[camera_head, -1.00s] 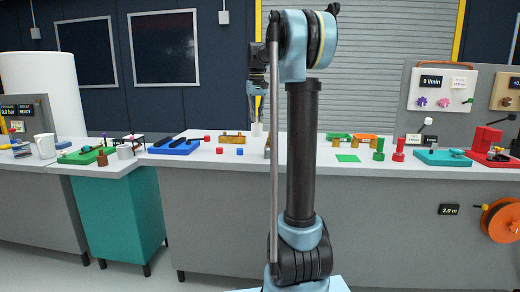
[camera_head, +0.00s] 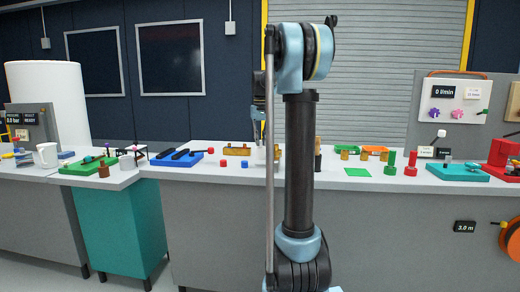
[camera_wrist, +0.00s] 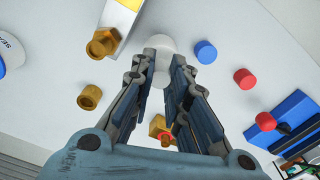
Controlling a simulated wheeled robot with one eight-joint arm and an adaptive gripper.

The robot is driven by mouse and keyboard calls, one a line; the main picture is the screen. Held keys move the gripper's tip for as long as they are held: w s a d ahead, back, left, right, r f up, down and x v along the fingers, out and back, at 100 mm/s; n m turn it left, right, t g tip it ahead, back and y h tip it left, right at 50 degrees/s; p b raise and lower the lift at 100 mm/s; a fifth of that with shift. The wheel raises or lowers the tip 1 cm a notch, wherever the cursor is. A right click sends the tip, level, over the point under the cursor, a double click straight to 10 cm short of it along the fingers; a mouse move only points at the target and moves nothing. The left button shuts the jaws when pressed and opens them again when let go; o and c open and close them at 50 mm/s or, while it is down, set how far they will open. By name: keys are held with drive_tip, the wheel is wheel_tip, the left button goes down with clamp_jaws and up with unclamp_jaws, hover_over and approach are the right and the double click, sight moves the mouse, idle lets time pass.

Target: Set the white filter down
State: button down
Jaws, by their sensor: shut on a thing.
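The white filter (camera_wrist: 160,48) is a pale, rounded piece between my fingertips in the wrist view. My gripper (camera_wrist: 160,68) is shut on it. In the head view my gripper (camera_head: 258,112) points down over the middle of the long bench, partly hidden behind my own arm. The filter there is small and largely lost against the pale bench, low and close to the top. I cannot tell whether it touches the bench.
Near the filter lie a blue cap (camera_wrist: 205,52), a red cap (camera_wrist: 245,78), a brass ring (camera_wrist: 90,97) and a brass fitting (camera_wrist: 102,43) by a metal block. A blue tray (camera_head: 178,159) stands left. A green square (camera_head: 357,172) lies right. Bare bench surrounds the filter.

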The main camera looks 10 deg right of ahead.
drive_tip(key=shift+f, duration=1.6)
drive_tip(key=shift+f, duration=0.1)
drive_tip(key=c, duration=1.6)
unclamp_jaws()
drive_tip(key=shift+o, duration=0.2)
wheel_tip(320, 180, up, 12)
drive_tip(key=shift+s+r, duration=0.1)
